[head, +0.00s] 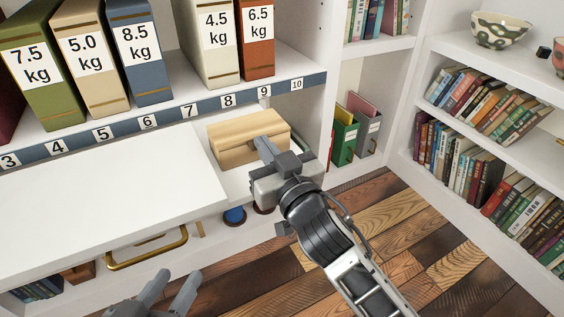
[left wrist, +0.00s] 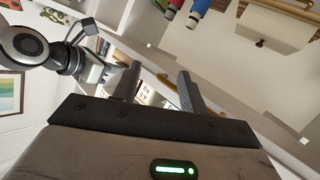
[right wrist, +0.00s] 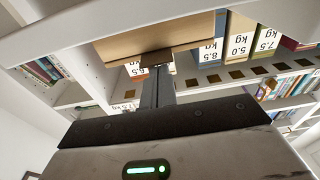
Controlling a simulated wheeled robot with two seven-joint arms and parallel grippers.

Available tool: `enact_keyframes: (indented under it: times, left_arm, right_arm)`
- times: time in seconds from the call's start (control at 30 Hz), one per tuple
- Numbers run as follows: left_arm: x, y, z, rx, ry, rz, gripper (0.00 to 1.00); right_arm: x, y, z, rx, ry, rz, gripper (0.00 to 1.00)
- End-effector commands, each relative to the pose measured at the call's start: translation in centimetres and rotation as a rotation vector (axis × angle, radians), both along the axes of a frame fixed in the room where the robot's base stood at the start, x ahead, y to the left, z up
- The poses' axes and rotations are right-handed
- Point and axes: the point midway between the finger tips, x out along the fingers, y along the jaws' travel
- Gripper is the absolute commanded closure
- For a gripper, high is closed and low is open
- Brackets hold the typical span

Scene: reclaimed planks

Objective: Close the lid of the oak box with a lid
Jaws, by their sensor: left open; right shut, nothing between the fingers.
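The oak box (head: 240,140) sits on the white shelf below the number strip, near labels 8 to 10. Its lid looks down over the body in the head view; I cannot tell whether a small gap is left. The box also shows in the right wrist view (right wrist: 150,42). My right gripper (head: 262,145) is shut and empty, with its fingertips at the front of the box, covering part of it. They look very close or touching in the right wrist view (right wrist: 158,75). My left gripper (head: 172,288) is open and empty, low in front of the drawer.
A white board (head: 110,190) spans the left, with a brass handle (head: 147,250) below its edge. Labelled binders (head: 140,55) stand on the shelf above. Green and grey files (head: 345,140) stand right of the box. Bookshelves (head: 490,110) line the right; the plank floor (head: 400,235) is clear.

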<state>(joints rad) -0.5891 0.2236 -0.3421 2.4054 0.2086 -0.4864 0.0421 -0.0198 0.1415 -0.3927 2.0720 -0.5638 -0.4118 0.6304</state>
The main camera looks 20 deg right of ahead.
Motion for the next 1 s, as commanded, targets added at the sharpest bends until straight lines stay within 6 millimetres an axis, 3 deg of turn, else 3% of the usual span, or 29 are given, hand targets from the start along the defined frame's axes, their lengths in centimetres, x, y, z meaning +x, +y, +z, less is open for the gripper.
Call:
enact_keyframes:
  times: [0.03,0.17,0.23,0.4,0.6,1.0]
  left_arm:
    - [-0.3,0.3,-0.5,0.048,0.036,0.001,0.57]
    - [-0.3,1.0,-1.8,0.111,0.139,0.009,0.57]
    - [-0.3,1.0,-2.9,0.115,0.144,0.007,0.57]
    - [-0.3,1.0,-2.9,0.112,0.140,0.006,0.57]
    - [-0.2,0.9,-2.8,0.109,0.131,0.006,0.57]
    - [-0.3,0.9,-2.6,0.106,0.125,0.004,0.57]
  right_arm:
    - [0.0,0.1,1.6,0.001,-0.002,0.001,1.00]
    - [0.0,0.2,4.3,0.003,-0.006,0.005,1.00]
    - [-1.6,0.0,2.4,0.003,0.003,0.005,1.00]
    - [-5.1,-0.8,1.2,0.003,0.000,0.004,1.00]
    - [-8.0,-1.4,0.2,0.003,-0.005,0.004,1.00]
    - [-9.5,-1.7,-0.7,0.005,0.021,0.007,1.00]
